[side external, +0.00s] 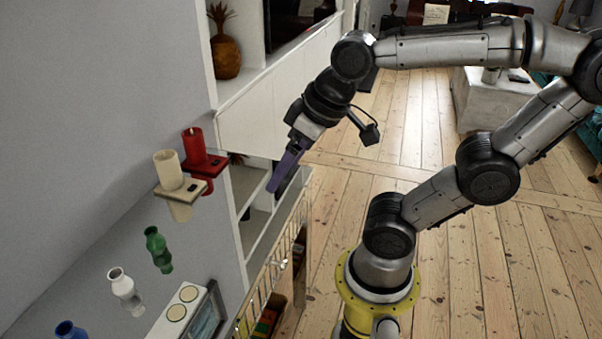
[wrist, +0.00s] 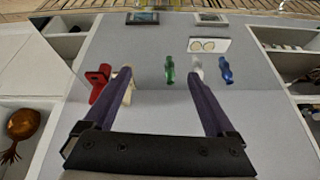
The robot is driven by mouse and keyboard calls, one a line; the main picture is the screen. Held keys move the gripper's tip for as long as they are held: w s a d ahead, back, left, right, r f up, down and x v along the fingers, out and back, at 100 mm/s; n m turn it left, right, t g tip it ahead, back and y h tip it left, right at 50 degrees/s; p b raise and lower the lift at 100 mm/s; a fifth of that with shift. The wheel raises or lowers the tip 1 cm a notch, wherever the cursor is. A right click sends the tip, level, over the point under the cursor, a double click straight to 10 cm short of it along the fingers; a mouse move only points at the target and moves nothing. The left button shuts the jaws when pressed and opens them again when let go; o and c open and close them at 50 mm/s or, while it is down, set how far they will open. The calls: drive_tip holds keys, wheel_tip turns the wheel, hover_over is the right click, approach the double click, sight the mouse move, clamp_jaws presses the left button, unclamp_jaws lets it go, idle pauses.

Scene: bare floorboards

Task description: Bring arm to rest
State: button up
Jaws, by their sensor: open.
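My gripper (side external: 283,178) is open, with two purple fingers pointing down and to the left in the side view. It is in the air, and I see nothing held. In the wrist view, my gripper (wrist: 161,75) has its fingers spread wide with empty space between them. The arm is raised and bent. In the wrist view the left finger overlaps the cream holder (wrist: 128,93).
Green (side external: 158,250), white (side external: 126,291) and blue (side external: 69,330) bottle-like pieces are along the wall. A white panel with two round discs (wrist: 208,45) is near them. White shelving (side external: 266,90) stands behind my gripper.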

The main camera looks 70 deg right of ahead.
drive_tip(key=shift+s+f+n, duration=0.25)
drive_tip(key=shift+s+f, duration=0.1)
drive_tip(key=shift+s, duration=0.25)
drive_tip(key=shift+s+f+n, duration=0.25)
drive_tip(key=shift+s+f, duration=0.1)
drive_tip(key=shift+s, duration=0.25)
